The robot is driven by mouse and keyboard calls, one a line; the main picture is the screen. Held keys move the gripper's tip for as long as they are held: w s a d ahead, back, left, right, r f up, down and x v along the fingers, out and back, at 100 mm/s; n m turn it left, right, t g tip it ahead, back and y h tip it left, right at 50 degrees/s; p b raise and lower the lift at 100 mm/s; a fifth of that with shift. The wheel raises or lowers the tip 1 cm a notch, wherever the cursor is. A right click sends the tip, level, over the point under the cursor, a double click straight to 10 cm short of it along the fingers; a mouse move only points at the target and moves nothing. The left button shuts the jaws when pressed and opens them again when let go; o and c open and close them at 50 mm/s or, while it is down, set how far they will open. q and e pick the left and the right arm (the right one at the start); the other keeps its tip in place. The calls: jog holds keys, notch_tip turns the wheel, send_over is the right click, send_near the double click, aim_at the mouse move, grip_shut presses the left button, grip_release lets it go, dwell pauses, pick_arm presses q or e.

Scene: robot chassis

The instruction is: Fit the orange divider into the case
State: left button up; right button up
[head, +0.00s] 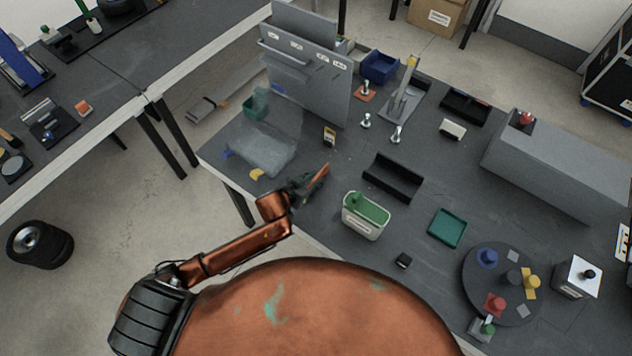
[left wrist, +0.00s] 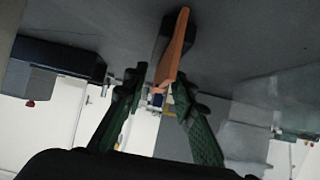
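The orange divider (head: 319,176) is a thin flat piece that sticks out from my left gripper (head: 303,189), above the near left part of the table. In the left wrist view the divider (left wrist: 174,48) has its near end between the two green fingers (left wrist: 159,80), which look closed around it; a small gap on one side is hard to judge. A dark patch lies right behind it. The case looks to be the open black box (head: 392,178) to the right of the gripper; it also shows in the left wrist view (left wrist: 60,56). My right gripper is out of view.
A green-lined bin (head: 365,229) stands near the case, with a teal tray (head: 447,228) to its right. A grey panel (head: 308,75) rises at the back left. A yellow piece (head: 257,174) lies by the left edge. A round dark plate (head: 478,302) holds coloured parts.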

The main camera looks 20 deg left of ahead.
pick_arm(q)
jog(key=shift+w+d+f, duration=0.15)
jog(key=shift+w+f, duration=0.05)
jog(key=shift+w, duration=0.1)
jog(key=shift+c, duration=0.2)
grip_shut()
jog(key=shift+r, duration=0.1)
